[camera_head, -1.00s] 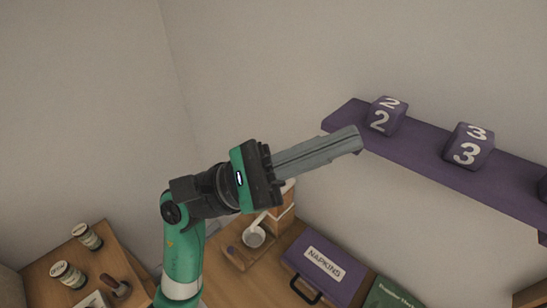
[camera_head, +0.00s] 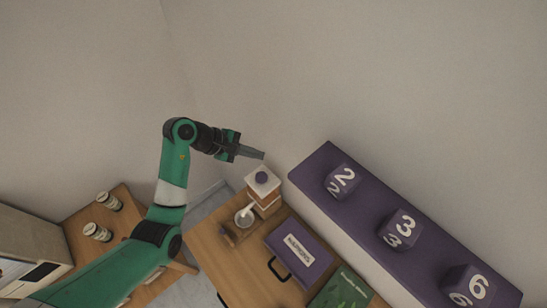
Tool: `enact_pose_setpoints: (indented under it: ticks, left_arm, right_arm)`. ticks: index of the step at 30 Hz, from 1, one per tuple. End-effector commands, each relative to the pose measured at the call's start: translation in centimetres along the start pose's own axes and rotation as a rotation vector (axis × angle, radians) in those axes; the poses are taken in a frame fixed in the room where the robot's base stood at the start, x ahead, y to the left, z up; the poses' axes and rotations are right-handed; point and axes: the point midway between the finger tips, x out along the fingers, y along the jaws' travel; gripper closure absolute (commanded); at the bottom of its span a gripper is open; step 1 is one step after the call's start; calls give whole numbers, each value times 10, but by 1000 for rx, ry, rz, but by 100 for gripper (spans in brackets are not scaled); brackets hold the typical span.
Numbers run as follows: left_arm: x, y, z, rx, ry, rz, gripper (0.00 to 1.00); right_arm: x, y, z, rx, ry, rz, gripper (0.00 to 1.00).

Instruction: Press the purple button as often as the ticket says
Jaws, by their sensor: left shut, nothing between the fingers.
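A purple button (camera_head: 261,178) sits on the white top of a small wood-sided box (camera_head: 267,199) at the back of the cart. My left gripper (camera_head: 262,156) comes in from the left, and its fingers are shut and empty. In the picture its fingertips are just above the button, with a gap between them; the exact height cannot be told. I see no readable ticket in this view. My right gripper is not in view.
A purple shelf (camera_head: 322,157) at right carries number cubes: 2 (camera_head: 343,181), 3 (camera_head: 398,230) and 6 (camera_head: 468,287). Beside the box are a white scoop-like thing (camera_head: 243,217), a purple napkins case (camera_head: 297,252) and a green book (camera_head: 341,290). Jars (camera_head: 97,231) stand at left.

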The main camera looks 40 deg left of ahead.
Motion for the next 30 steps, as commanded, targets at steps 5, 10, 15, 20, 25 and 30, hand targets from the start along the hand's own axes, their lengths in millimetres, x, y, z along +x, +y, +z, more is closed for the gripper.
enact_pose_setpoints:
  ticks: [5,10,15,20,25,30]
  left_arm:
    - [0,0,-1,-2,0,1,100]
    - [0,0,0,-1,0,2,100]
    - [6,-4,-4,-1,-1,2,100]
    - [19,-14,-14,-1,-1,2,100]
    - [37,-27,-27,-1,-1,2,100]
    - [53,-38,-38,-1,-1,2,100]
  right_arm:
    - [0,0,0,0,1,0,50]
    - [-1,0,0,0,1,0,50]
    - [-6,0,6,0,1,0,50]
    - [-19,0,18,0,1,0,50]
    - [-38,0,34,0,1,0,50]
    - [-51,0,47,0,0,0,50]
